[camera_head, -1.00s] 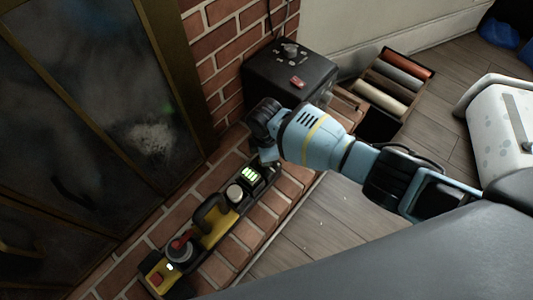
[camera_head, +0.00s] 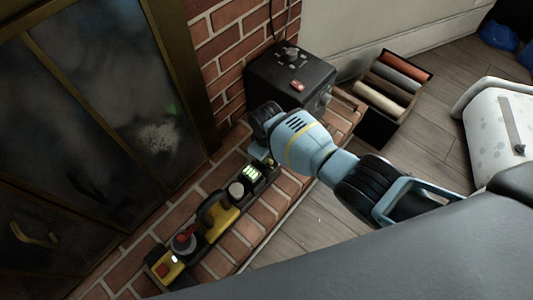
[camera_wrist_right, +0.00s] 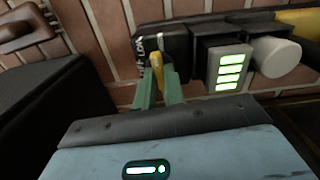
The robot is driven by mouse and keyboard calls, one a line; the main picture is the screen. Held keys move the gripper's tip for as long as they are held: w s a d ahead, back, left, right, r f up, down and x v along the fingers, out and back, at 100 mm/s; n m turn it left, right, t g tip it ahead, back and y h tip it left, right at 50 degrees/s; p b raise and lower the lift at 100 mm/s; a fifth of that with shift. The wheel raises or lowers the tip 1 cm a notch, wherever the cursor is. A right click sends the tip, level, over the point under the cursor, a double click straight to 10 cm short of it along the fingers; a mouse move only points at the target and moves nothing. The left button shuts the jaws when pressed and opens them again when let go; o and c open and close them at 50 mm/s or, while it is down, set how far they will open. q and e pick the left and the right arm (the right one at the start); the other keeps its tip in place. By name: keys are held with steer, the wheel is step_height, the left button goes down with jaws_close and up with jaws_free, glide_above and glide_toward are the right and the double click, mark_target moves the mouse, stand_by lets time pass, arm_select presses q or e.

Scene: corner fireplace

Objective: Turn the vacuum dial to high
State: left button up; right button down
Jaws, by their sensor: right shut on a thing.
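The vacuum (camera_head: 225,215) is a long yellow and black device lying on the brick hearth in the head view. Its lit green bars (camera_head: 252,173) also show in the wrist view (camera_wrist_right: 230,72). A yellow dial (camera_wrist_right: 156,66) sits at its dark end, beside small white lettering. My right gripper (camera_head: 264,160) is at this end; in the wrist view its two green fingers (camera_wrist_right: 159,86) are shut on the dial, one on each side. In the head view the dial is too small to make out. My left gripper is out of view.
A black box (camera_head: 290,80) with a knob and a red item on top stands against the brick wall, close behind my right gripper. A glass-panelled door (camera_head: 90,110) is at left. A box of rolls (camera_head: 390,85) and a white padded thing (camera_head: 500,120) are at right.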

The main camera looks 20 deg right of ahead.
steer(key=shift+m, duration=0.5)
steer(key=c, duration=1.5)
jaws_free()
step_height(320, 180, up, 7)
steer(key=p, duration=0.4)
steer(key=shift+r, duration=0.4)
